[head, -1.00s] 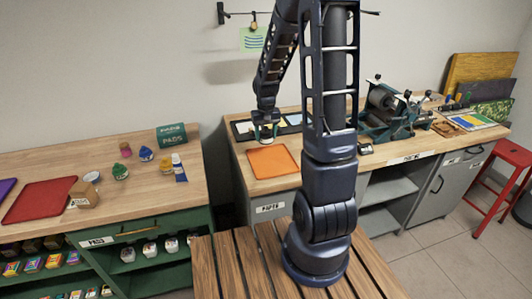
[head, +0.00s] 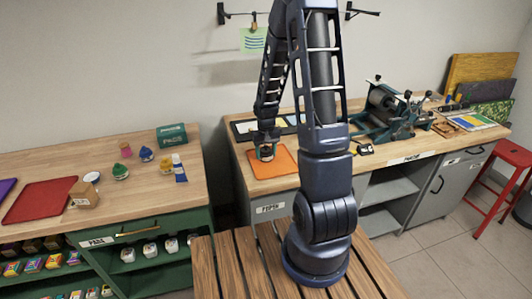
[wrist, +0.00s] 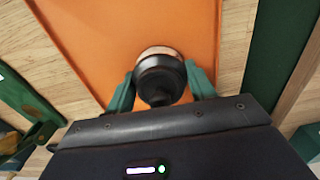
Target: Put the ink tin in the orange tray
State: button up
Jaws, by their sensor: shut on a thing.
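The orange tray (head: 284,163) lies on the wooden top of the right-hand bench. It fills much of the wrist view (wrist: 90,45), flat and with a thin raised rim. My gripper (head: 266,152) is over the tray's left part in the head view. In the wrist view its green fingers (wrist: 160,85) are shut on a dark, round, stepped thing with a coppery rim, which I take to be the ink tin (wrist: 160,77). The tin is against the orange background; I cannot tell whether it touches the tray floor. In the head view the gripper mostly hides it.
A dark-framed panel (head: 243,130) lies behind the tray. A roller press (head: 385,108) and a small black item (head: 365,149) are to its right. A gap separates the benches.

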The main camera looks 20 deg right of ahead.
jog(key=o, duration=1.2)
jog(key=shift+f, duration=0.1)
jog(key=shift+o, duration=0.2)
notch_tip(320, 180, up, 12)
jog(key=shift+f, duration=0.15)
jog(key=shift+s+r, duration=0.1)
jog(key=shift+r, duration=0.45)
jog(key=s+d+r+t, duration=0.1)
jog(key=s+r+t, duration=0.3)
jog(key=s+r, duration=1.5)
jog(key=shift+s+r+t, duration=0.2)
jog(key=shift+s+t, duration=0.1)
jog(key=shift+s, duration=1.9)
